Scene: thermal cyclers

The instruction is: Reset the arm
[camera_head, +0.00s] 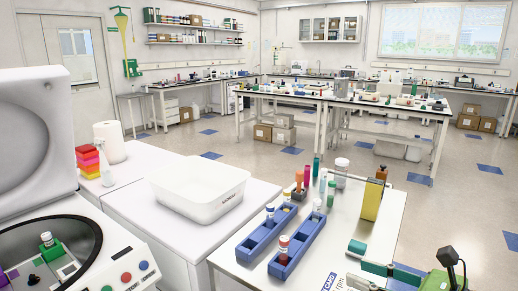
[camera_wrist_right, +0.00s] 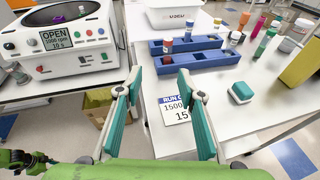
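My right gripper (camera_head: 354,269) is at the lower right in the head view, over the front of the white table. In the right wrist view its teal-padded fingers (camera_wrist_right: 158,78) are spread apart with nothing between them. A white card with a blue header, "RUN C…" and "1500" (camera_wrist_right: 176,109) lies on the table ahead of the right finger. My left gripper is not seen in the head view. Green and black parts show at the lower left of the wrist view, but I cannot tell what they are.
Blue racks (camera_head: 298,243) with capped tubes stand on the table (camera_head: 231,259). A white bin (camera_head: 199,190) and an open-lidded centrifuge (camera_head: 113,266) stand left. The centrifuge display (camera_wrist_right: 56,39) reads OPEN.

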